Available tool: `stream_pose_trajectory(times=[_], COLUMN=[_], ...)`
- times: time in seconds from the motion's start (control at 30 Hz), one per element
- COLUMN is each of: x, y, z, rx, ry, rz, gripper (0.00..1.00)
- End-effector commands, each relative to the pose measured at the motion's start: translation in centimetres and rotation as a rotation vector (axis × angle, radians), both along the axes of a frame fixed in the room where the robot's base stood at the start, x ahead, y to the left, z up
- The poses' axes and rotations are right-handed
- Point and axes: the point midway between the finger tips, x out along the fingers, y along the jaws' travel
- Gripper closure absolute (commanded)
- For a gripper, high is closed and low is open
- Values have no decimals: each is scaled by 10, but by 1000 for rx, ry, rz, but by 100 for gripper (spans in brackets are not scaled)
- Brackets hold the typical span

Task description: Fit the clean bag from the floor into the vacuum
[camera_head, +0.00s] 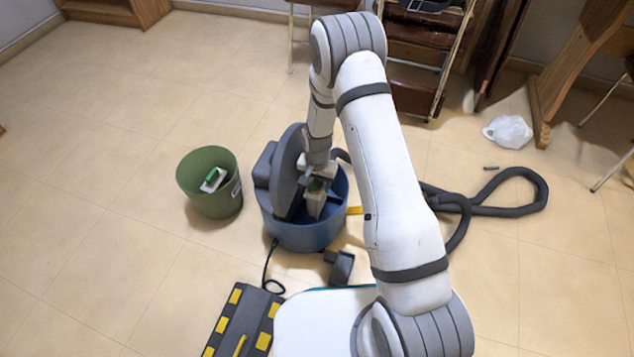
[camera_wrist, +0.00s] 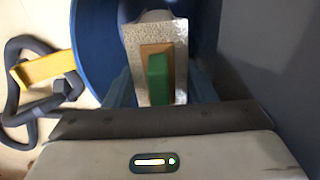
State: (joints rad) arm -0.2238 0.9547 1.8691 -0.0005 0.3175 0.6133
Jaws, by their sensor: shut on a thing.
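The vacuum is a blue drum (camera_head: 302,237) on the floor, with its grey lid (camera_head: 287,172) tipped up on the left side. My gripper (camera_head: 316,178) reaches down into the open drum. It is shut on a pale bag (camera_head: 313,208) with a green piece at its top. In the wrist view, the bag's pale collar plate (camera_wrist: 133,50) faces me, with a tan surround and green middle. The blue drum wall (camera_wrist: 92,40) curves around it. The bag's lower part is hidden, and I cannot tell whether its collar touches a fitting.
A green bin (camera_head: 215,203) left of the vacuum holds a white piece with green (camera_head: 212,179). A dark hose (camera_head: 510,210) lies to the right. A black nozzle (camera_head: 340,267) and a black-and-yellow case (camera_head: 243,322) lie in front. A white plastic bag (camera_head: 507,131) lies farther right.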

Motion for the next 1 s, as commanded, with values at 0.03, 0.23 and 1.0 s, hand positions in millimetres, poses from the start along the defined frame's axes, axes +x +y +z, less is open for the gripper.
stream_pose_trajectory(times=[0.03, 0.23, 1.0], x=[0, 0, 1], y=[0, 0, 2], z=[0, 1, 4], rx=[1, 1, 2], ry=[-1, -1, -4], rz=[0, 0, 3], gripper=[88, 33, 32])
